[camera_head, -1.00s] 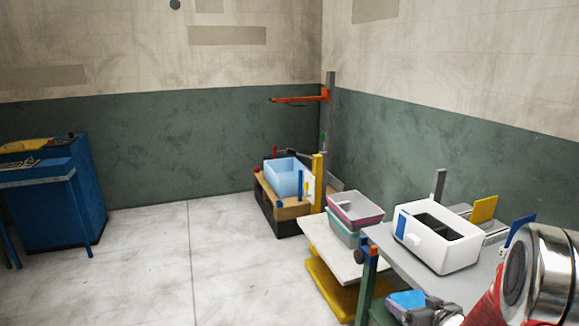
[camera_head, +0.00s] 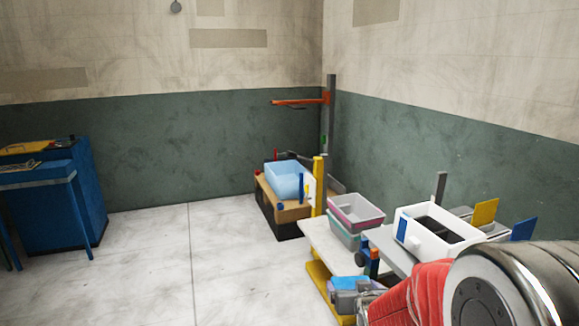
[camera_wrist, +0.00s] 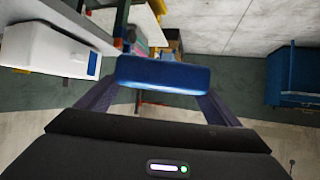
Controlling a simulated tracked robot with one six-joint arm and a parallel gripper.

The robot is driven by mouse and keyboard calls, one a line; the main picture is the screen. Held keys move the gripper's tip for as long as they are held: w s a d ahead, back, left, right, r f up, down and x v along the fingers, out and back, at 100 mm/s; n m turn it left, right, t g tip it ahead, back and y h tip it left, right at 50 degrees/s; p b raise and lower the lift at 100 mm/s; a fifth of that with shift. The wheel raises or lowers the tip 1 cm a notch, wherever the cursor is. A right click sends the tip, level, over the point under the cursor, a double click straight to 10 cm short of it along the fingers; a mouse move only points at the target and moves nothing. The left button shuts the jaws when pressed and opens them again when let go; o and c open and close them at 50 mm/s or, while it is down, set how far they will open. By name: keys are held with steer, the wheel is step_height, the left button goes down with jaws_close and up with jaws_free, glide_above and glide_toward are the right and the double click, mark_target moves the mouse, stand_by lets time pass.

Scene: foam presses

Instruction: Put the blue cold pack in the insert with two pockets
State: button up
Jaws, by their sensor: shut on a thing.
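The blue cold pack (camera_wrist: 162,74) is a rounded slab held between the two fingers of my gripper (camera_wrist: 160,88) in the wrist view. In the head view the pack (camera_head: 348,282) shows as a light blue top over my grey gripper (camera_head: 352,298), low and right of centre, in front of the bench. A white box (camera_head: 402,228) with a dark opening and a blue patch stands on the grey bench to the right of my gripper. It also shows in the wrist view (camera_wrist: 45,50) at upper left. I cannot make out an insert with two pockets for certain.
Stacked pink and teal bins (camera_head: 356,212) stand left of the white box on a pale surface. A light blue bin (camera_head: 288,180) sits on a wooden stand near the corner. Yellow and blue panels (camera_head: 485,212) stand behind the box.

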mark_target(351, 281)
steer(key=shift+s+a+r, duration=0.15)
steer(key=shift+s+a, duration=0.05)
steer(key=shift+a, duration=0.45)
steer(key=shift+d+r, duration=0.1)
steer(key=shift+r, duration=0.05)
steer(key=shift+m+h, duration=0.6)
steer(key=r, duration=0.1)
steer(key=w+r, duration=0.1)
steer(key=d+r, duration=0.1)
steer(key=shift+w+r, duration=0.25)
steer(key=shift+w, duration=0.15)
steer(key=shift+w+d+r+m+h, duration=0.15)
steer(key=shift+r+m+h, duration=0.1)
steer(key=shift+r, duration=0.25)
steer(key=shift+w+r+m+h, duration=0.1)
steer(key=shift+r+m+h, duration=0.1)
steer(key=shift+r, duration=0.3)
steer(key=shift+w+d+r+m+h, duration=0.15)
steer(key=shift+r+h, duration=0.1)
steer(key=shift+r, duration=0.25)
steer(key=shift+a+r+m+h, duration=0.15)
steer(key=shift+r, duration=0.3)
steer(key=shift+a+r+m+h, duration=0.15)
steer(key=shift+r, duration=0.3)
steer(key=shift+a+r+g, duration=0.3)
steer(key=shift+a+r, duration=0.25)
steer(key=shift+r, duration=0.2)
steer(key=shift+s, duration=0.2)
